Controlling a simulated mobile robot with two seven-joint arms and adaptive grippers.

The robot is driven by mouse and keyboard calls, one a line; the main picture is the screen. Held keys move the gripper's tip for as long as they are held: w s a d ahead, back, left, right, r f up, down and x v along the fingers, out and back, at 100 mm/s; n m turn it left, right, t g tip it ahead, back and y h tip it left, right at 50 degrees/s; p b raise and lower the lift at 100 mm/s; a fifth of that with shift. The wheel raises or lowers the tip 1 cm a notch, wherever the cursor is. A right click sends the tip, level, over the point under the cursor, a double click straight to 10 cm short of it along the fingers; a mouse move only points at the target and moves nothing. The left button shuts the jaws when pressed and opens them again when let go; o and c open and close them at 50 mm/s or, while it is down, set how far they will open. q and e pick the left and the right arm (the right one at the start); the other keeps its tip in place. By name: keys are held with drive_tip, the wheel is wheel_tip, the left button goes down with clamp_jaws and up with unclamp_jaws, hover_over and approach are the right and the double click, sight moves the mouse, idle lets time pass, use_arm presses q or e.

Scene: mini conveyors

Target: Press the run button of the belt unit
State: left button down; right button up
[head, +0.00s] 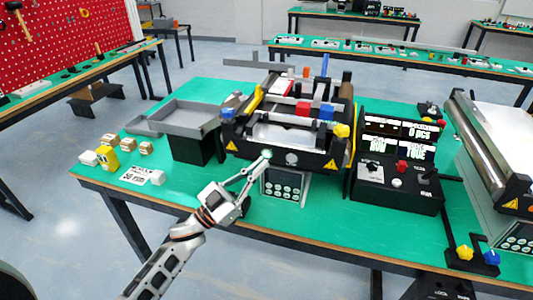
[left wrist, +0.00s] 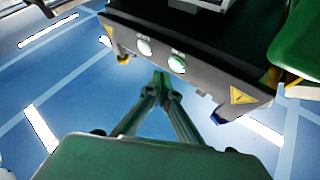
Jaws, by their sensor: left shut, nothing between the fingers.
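The belt unit (head: 250,135) stands in the middle of the green table, with a dark front panel. A green-lit button (head: 267,153) and a pale round button (head: 291,158) sit on that panel. In the left wrist view the green button (left wrist: 177,64) and the white button (left wrist: 144,46) show side by side, each under a small label too blurred to read. My left gripper (head: 265,158) is shut and empty, its tips at the green button; in the left wrist view its fingertips (left wrist: 161,77) lie just beside it. I cannot tell whether they touch. My right gripper is not in view.
A grey tray (head: 185,118) on a black stand is left of the belt unit, with small blocks (head: 105,158) near the table's left edge. A black control box (head: 395,185) with displays and a red knob stands right. Another roller unit (head: 500,130) is at far right.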

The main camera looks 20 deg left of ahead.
use_arm(q)
drive_tip(key=s+p, duration=0.1)
drive_tip(key=s, duration=0.3)
drive_tip(key=shift+a, duration=0.1)
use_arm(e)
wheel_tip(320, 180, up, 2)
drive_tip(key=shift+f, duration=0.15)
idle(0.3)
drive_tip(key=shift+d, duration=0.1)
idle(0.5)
use_arm(q)
drive_tip(key=s+a+f+n+y, duration=0.2)
drive_tip(key=f+n+y, duration=0.1)
drive_tip(key=f+y, duration=0.3)
drive_tip(key=s+a+f+n+y, duration=0.1)
drive_tip(key=s+f+n+y, duration=0.25)
drive_tip(key=f, duration=0.55)
drive_tip(key=s+f+g+y, duration=0.3)
drive_tip(key=s+f+g, duration=0.4)
drive_tip(key=s+f, duration=0.7)
drive_tip(key=shift+s+a+f, duration=0.25)
drive_tip(key=shift+f, duration=0.7)
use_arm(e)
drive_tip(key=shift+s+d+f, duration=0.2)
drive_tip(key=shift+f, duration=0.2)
